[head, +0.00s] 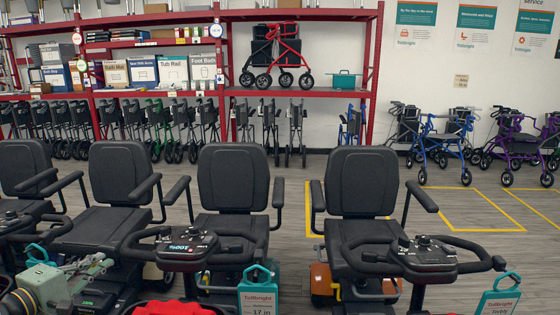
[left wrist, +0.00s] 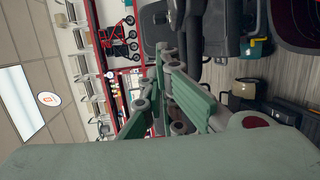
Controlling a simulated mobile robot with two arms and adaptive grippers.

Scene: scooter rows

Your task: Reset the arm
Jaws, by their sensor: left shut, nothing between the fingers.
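My left gripper (head: 98,264) is at the lower left of the head view, in front of the scooter seats at left. It is grey-green, and its fingers are shut with nothing between them. In the left wrist view the same gripper (left wrist: 163,72) reaches up the middle of a sideways picture, its fingers close together. My right gripper is not in view.
Black scooter seats (head: 233,178) stand in a row, with handlebars (head: 425,256) close in front. Teal price tags (head: 258,291) hang low. A red shelf (head: 335,93) with boxes and folded walkers is behind. Rollators (head: 440,140) stand at right, near yellow-marked open floor (head: 470,212).

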